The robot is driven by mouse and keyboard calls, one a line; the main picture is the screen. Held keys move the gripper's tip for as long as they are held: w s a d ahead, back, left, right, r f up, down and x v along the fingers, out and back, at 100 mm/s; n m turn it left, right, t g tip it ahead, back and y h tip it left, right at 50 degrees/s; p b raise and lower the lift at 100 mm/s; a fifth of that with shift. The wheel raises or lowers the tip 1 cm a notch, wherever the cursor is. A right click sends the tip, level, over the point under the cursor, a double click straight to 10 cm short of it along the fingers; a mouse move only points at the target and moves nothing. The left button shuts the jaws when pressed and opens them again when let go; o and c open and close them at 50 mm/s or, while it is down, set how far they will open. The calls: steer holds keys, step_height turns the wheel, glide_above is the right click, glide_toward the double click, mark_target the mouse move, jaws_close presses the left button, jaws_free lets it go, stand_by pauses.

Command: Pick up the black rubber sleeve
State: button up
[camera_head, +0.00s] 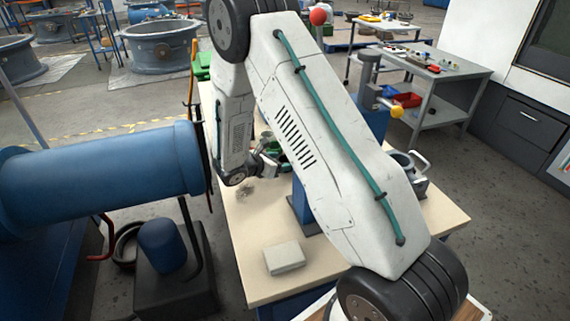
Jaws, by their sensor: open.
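My gripper (269,161) is small in view over the far left part of the workbench, close beside a green part (299,148). It is open and seems empty; my own arm covers much of the area around it. I cannot make out the black rubber sleeve with certainty on the bench; it may be hidden behind my arm. A small dark grey tangle or patch (245,190) lies on the bench top just below my wrist. It is too small to identify.
The pale workbench (240,240) has a light grey block (284,258) near its front left. A blue stand (303,206) and a grey metal fitting (415,172) stand partly behind my arm. A big blue pipe (100,168) borders the left, with a black ring (127,246) below.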

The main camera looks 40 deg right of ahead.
mark_target(289, 159)
steer(key=x, duration=0.4)
steer(key=shift+s+d+r, duration=0.1)
steer(key=shift+d+r, duration=0.05)
steer(key=shift+d, duration=0.05)
steer(key=c, duration=0.8)
steer(key=shift+o, duration=0.2)
